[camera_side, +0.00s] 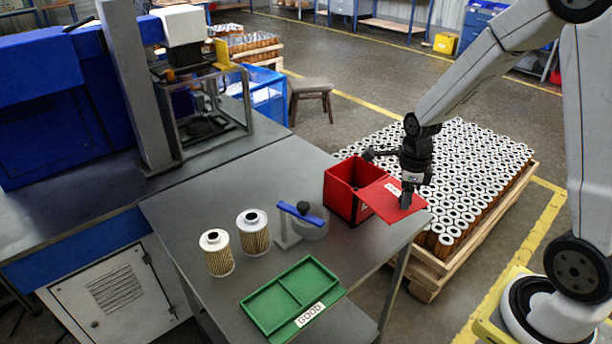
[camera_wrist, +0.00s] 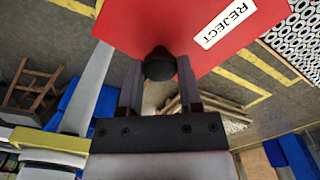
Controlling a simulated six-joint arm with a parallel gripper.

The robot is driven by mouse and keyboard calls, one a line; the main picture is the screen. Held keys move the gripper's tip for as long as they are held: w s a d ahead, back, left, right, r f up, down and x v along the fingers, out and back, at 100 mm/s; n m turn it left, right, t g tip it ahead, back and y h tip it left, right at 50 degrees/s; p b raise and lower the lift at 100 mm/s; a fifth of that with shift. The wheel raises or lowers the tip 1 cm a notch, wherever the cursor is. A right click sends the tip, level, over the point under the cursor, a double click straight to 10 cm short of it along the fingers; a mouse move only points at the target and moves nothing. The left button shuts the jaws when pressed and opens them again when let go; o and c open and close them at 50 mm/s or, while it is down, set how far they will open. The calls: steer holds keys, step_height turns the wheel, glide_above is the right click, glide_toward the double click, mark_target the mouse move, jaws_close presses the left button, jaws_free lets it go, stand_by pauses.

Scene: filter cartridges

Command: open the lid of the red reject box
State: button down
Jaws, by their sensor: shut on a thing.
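The red reject box (camera_side: 343,200) stands at the right end of the steel table, and its dark inside shows from above. Its red lid (camera_side: 398,208) is swung away from the opening and reaches out to the right of the box, tilted, past the table edge. In the wrist view the lid (camera_wrist: 170,25) fills the top, with its REJECT label (camera_wrist: 225,24). My gripper (camera_side: 405,198) is at the lid. Its fingers are closed around the lid's black knob (camera_wrist: 160,64), which the gripper hides in the side view.
A green GOOD tray (camera_side: 253,309), two filter cartridges (camera_side: 217,252) and a grey stand with a blue bar (camera_side: 300,212) are on the table left of the box. A pallet of many cartridges (camera_side: 465,160) stands on the floor behind and right of the lid.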

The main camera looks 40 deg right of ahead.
steer(key=shift+c, duration=1.3)
jaws_free()
steer(key=shift+r, duration=0.1)
steer(key=shift+r, duration=3.8)
